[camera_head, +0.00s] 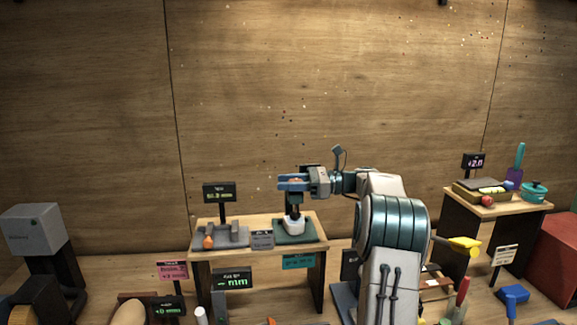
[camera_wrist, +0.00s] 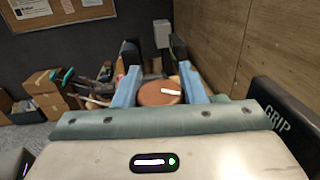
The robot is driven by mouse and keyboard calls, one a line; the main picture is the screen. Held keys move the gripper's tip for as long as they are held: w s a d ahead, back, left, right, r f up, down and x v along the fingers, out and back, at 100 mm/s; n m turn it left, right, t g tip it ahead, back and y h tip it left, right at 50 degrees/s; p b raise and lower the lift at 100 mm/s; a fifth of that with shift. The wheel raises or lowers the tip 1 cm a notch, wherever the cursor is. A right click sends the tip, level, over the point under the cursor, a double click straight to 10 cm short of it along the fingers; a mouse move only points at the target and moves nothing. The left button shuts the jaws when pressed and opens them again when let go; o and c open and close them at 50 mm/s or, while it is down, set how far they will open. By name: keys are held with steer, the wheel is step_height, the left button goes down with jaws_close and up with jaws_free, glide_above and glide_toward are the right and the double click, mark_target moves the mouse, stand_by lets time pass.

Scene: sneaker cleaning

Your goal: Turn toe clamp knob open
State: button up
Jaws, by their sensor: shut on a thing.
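The knob (camera_wrist: 160,93) is a round brown disc with a white mark pointing to the right in the wrist view. My gripper (camera_wrist: 160,82) has one blue finger on either side of the knob and is shut on it. In the head view, my gripper (camera_head: 292,183) reaches in from the right, level, at the top of a dark upright clamp post (camera_head: 292,208). A white object (camera_head: 294,227), perhaps the shoe's toe, sits at the foot of the post on a green mat (camera_head: 311,236). The knob is mostly hidden by the fingers there.
The small wooden table (camera_head: 258,253) also bears a grey fixture (camera_head: 221,237) with an orange part and a display (camera_head: 219,193) at left. A side table (camera_head: 497,207) with pots stands at right. A wooden wall (camera_head: 240,100) rises behind.

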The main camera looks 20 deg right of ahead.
steer(key=shift+s+a+n+g+y+p, duration=0.1)
steer(key=shift+n+g+y+p, duration=0.3)
steer(key=shift+n+g+p, duration=0.55)
steer(key=o, duration=1)
steer(key=shift+m+p, duration=0.25)
steer(key=shift+p, duration=0.1)
steer(key=b+v, duration=0.1)
steer(key=v, duration=1.2)
steer(key=shift+d, duration=0.4)
steer(key=shift+c, duration=0.2)
